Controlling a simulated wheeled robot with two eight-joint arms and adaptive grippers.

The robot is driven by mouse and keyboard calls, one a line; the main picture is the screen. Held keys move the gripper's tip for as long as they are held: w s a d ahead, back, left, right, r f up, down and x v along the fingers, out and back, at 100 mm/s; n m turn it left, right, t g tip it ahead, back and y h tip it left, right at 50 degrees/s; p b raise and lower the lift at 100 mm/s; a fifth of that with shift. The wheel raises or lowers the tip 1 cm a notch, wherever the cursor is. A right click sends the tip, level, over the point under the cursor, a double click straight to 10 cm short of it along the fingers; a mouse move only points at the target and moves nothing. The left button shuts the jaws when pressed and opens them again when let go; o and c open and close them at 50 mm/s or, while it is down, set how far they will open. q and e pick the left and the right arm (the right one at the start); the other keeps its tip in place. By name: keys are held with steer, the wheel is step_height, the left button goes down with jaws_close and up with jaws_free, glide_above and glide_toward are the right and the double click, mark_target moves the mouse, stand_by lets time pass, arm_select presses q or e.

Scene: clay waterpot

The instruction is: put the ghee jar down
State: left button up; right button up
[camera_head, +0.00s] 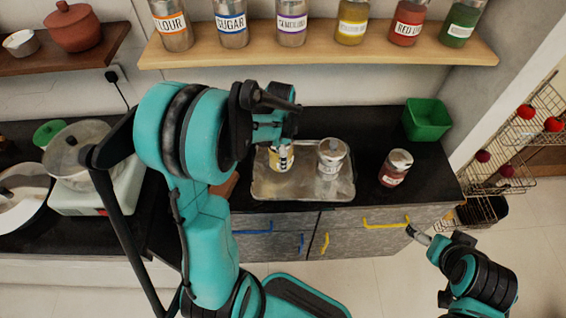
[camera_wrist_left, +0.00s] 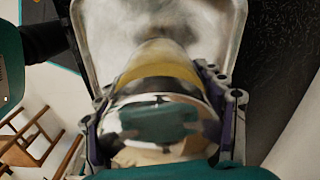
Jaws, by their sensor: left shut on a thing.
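The ghee jar (camera_head: 281,160), with yellow contents and a pale label, is in my left gripper (camera_head: 285,148) at the left part of the metal tray (camera_head: 300,191). In the left wrist view the jar (camera_wrist_left: 165,70) lies between the two fingers of the left gripper (camera_wrist_left: 160,115), with the tray (camera_wrist_left: 230,12) beyond it. I cannot tell whether the jar's base touches the tray. My arm partly hides the jar in the head view. My right gripper (camera_head: 417,234) is in front of the counter, away from the jars; its finger opening is unclear.
A silver-lidded jar (camera_head: 332,155) stands on the tray right of the ghee jar. A red jar (camera_head: 395,168) and a green bin (camera_head: 427,119) stand farther right on the black counter. A shelf (camera_head: 320,48) of labelled jars runs above. A pot (camera_head: 75,150) is at left.

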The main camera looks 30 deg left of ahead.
arm_select(q)
steer(key=shift+f+b, duration=0.65)
steer(key=shift+f, duration=1.2)
steer(key=shift+f, duration=0.15)
steer(key=o, duration=1.7)
